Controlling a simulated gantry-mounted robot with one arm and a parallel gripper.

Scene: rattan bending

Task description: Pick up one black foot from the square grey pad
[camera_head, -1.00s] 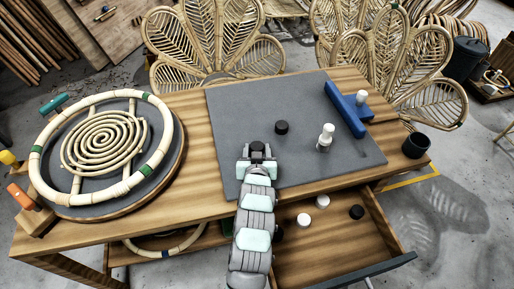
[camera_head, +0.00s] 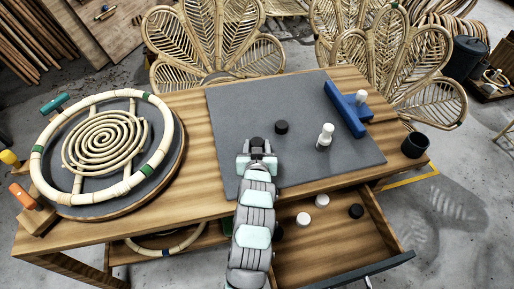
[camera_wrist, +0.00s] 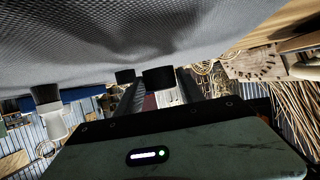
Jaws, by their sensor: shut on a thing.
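The square grey pad (camera_head: 235,110) lies on the wooden table. My gripper (camera_head: 257,152) is over the pad's near edge and is shut on a black foot (camera_head: 256,142). In the wrist view, this foot (camera_wrist: 158,78) shows at the fingertips, just off the pad surface or touching it; I cannot tell which. A second black foot (camera_head: 281,127) stands on the pad just beyond and to the right. It also shows in the wrist view (camera_wrist: 125,76), to the left of the held one.
A rattan ring fixture (camera_head: 95,150) fills the left. An open drawer (camera_head: 330,235) holds several small feet.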

